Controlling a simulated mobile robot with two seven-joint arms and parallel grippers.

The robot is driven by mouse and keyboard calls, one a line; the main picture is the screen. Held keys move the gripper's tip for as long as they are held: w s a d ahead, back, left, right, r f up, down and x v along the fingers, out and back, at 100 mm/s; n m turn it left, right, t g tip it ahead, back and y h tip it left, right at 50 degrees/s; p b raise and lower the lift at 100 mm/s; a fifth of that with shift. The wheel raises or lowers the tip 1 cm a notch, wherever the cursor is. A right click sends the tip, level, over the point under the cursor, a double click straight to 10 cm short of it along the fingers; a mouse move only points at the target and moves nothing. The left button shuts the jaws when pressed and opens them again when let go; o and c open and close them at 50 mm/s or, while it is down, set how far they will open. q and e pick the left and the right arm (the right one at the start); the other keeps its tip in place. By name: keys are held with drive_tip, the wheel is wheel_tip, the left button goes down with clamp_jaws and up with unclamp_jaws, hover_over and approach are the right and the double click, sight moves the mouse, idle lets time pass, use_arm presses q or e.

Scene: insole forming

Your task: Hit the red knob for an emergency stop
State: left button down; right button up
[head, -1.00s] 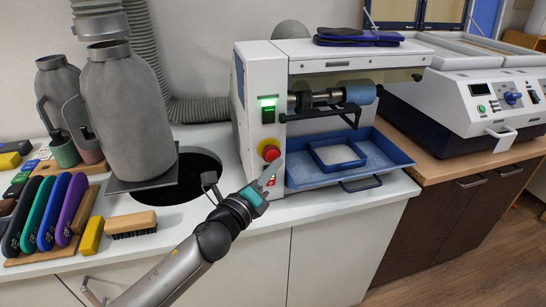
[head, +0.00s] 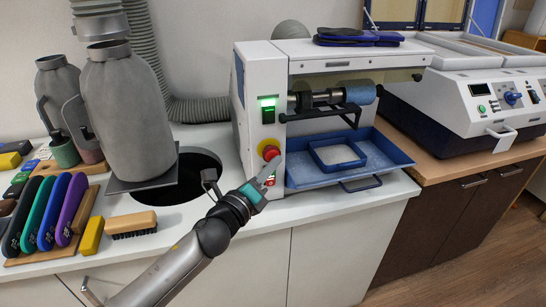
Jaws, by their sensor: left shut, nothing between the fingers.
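The red knob (head: 270,153) sits on a yellow base on the front of the white grinding machine (head: 262,82), low on its left panel. A green-lit switch (head: 268,108) is above it on the same panel. My right gripper is not in view.
A blue tray (head: 395,152) juts out under the machine's roller, right of my gripper. A round dark opening (head: 205,165) is in the counter at left. A second machine (head: 480,95) stands at right.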

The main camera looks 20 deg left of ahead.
use_arm(q)
drive_tip(key=shift+w+a, duration=0.3)
drive_tip(key=shift+w, duration=0.05)
idle(0.8)
drive_tip(key=shift+s+d, duration=0.5)
drive_tip(key=shift+s, duration=0.2)
drive_tip(key=s+d, duration=0.2)
drive_tip(key=s+p, duration=0.1)
drive_tip(key=s, duration=0.1)
drive_tip(key=shift+s+d, duration=0.1)
drive_tip(key=shift+d, duration=0.3)
idle(0.5)
